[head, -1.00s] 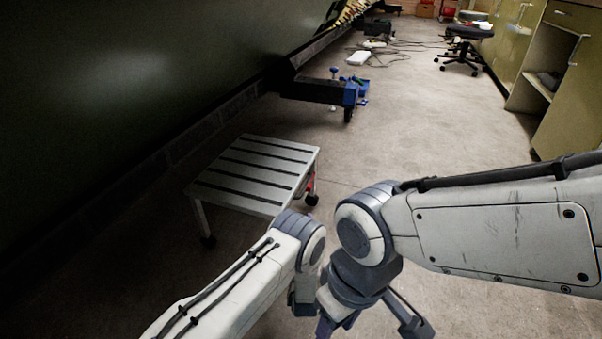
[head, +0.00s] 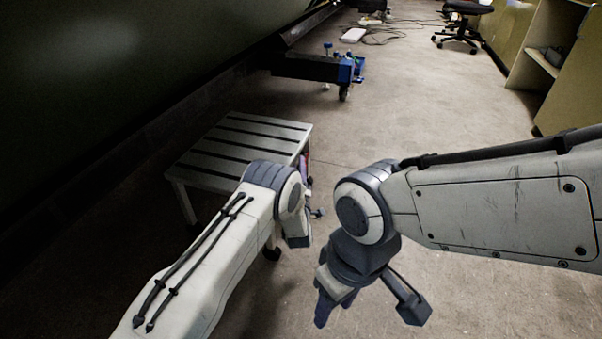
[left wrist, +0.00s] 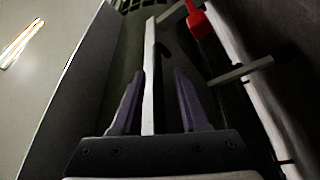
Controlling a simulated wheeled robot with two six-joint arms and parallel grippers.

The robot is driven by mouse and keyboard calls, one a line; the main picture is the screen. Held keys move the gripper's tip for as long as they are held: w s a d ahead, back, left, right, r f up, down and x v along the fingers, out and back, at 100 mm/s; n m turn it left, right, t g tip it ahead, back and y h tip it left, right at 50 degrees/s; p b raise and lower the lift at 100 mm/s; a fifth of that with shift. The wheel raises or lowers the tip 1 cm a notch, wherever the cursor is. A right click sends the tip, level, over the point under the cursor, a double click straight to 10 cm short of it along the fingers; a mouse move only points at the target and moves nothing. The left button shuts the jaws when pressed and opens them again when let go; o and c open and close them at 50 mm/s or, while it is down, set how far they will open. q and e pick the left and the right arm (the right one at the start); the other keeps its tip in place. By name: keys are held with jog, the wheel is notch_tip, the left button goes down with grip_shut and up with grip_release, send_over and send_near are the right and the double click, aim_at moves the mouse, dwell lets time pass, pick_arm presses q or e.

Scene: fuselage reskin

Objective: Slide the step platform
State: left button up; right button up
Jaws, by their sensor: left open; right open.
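The step platform (head: 240,145) has a grey slatted top, pale legs and dark wheels, and stands on the floor beside the dark fuselage wall. My left gripper (left wrist: 160,78) is open; in the left wrist view a pale upright bar (left wrist: 149,75), apparently part of the platform, shows between its two fingers, nearer the left one. I cannot tell whether they touch. In the head view my left arm hides the platform's near right corner and most of that gripper, which is by the platform's right side. My right gripper (head: 368,300) is open and empty above the floor, right of the platform.
A dark beam with a blue wheeled end (head: 345,72) juts from the fuselage side beyond the platform. An office chair (head: 460,25), cables and a white box (head: 353,35) lie farther back. Cabinets (head: 545,60) line the right. The middle floor is clear.

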pick_arm(q)
jog(key=shift+w+r, duration=0.15)
jog(key=shift+w, duration=0.15)
jog(key=shift+d, duration=0.1)
grip_shut()
jog(key=shift+a, duration=0.25)
dwell(0.9)
